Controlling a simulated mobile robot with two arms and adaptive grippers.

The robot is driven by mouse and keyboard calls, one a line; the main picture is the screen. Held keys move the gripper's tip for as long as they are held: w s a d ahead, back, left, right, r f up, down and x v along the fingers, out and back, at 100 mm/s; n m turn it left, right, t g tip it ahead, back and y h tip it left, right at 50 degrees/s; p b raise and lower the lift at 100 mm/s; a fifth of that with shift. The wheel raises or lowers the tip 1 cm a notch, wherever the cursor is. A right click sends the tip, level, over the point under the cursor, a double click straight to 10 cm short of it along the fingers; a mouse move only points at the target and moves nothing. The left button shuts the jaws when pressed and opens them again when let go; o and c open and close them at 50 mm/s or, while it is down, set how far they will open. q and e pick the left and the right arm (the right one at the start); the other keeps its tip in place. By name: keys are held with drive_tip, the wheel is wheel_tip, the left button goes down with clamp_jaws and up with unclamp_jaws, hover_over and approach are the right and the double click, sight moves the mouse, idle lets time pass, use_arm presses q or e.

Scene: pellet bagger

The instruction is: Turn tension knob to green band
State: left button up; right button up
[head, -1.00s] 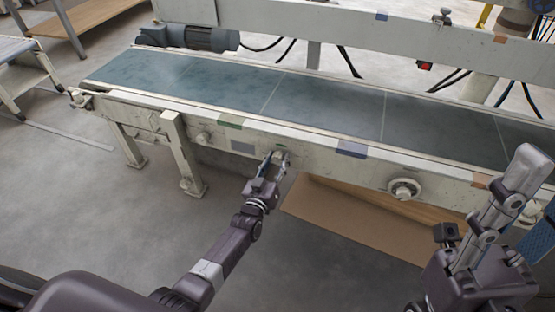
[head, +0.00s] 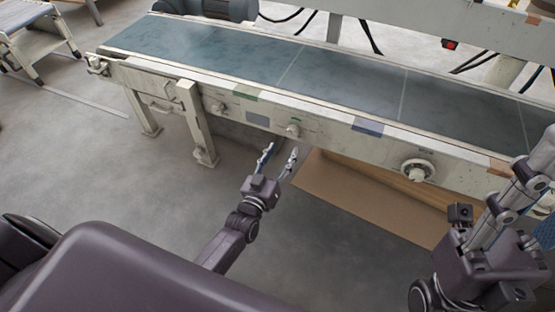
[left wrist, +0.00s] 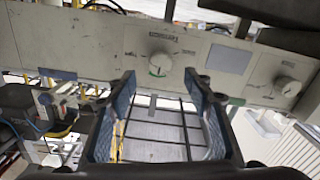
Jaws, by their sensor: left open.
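The tension knob (head: 293,130) is a small pale knob on the conveyor's side panel. In the left wrist view the tension knob (left wrist: 160,63) sits below a small label, with a green mark on its lower edge. Its pointer is too small to read against the green. My left gripper (head: 279,155) is open and empty, apart from the knob, just in front of and below it. In the left wrist view the knob shows beyond and between the fingertips (left wrist: 160,85). My right gripper (head: 515,195) is at the right edge, seen side-on and partly cut off; its opening is unclear.
A similar knob (head: 218,107) sits left of a grey plate (head: 258,120), and a larger round dial (head: 417,170) is further right. The green belt (head: 340,85) runs above the panel. A cardboard sheet (head: 350,195) lies below.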

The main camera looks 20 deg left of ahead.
use_arm(q)
drive_tip(key=shift+s, duration=1.5)
